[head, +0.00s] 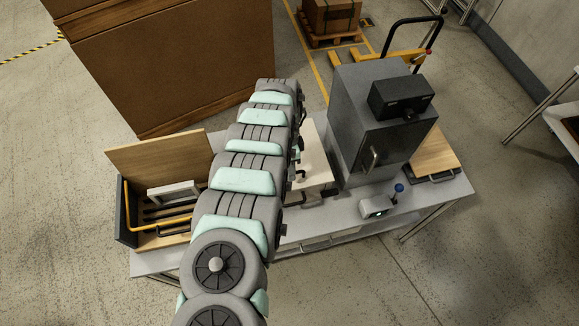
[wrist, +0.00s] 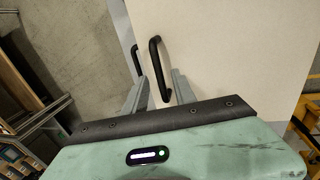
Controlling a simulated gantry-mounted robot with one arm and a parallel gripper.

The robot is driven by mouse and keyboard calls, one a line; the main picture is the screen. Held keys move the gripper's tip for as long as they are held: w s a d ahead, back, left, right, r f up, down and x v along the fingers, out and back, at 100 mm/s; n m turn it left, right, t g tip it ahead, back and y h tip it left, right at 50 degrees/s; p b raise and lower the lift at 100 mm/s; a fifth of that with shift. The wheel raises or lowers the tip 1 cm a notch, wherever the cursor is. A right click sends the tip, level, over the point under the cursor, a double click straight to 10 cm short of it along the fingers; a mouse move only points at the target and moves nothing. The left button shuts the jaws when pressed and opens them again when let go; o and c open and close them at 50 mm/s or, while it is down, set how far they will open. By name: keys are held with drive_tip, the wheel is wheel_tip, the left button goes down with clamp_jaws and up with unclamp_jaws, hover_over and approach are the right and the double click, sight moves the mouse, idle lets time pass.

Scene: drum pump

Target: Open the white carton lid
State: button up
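The white carton lid (wrist: 230,50) fills much of the wrist view as a pale flat panel. A black bar handle (wrist: 155,65) stands on it near its left edge. My gripper (wrist: 160,78) is open, with one grey finger on each side of this handle. I see a gap between the fingers and cannot tell whether either touches the handle. A second black bar (wrist: 134,60) shows just left of the panel's edge. In the head view the white carton (head: 314,155) is partly hidden behind my arm, which also hides my gripper's fingers.
A grey cabinet (head: 375,130) stands on the table right of the carton, with a small box with a blue knob (head: 376,207) in front. A wooden board (head: 432,155) lies further right. An open box (head: 122,215) with a wooden lid (head: 160,158) stands at left.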

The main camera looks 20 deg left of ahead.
drive_tip(key=shift+c, duration=0.4)
clamp_jaws()
idle(1.1)
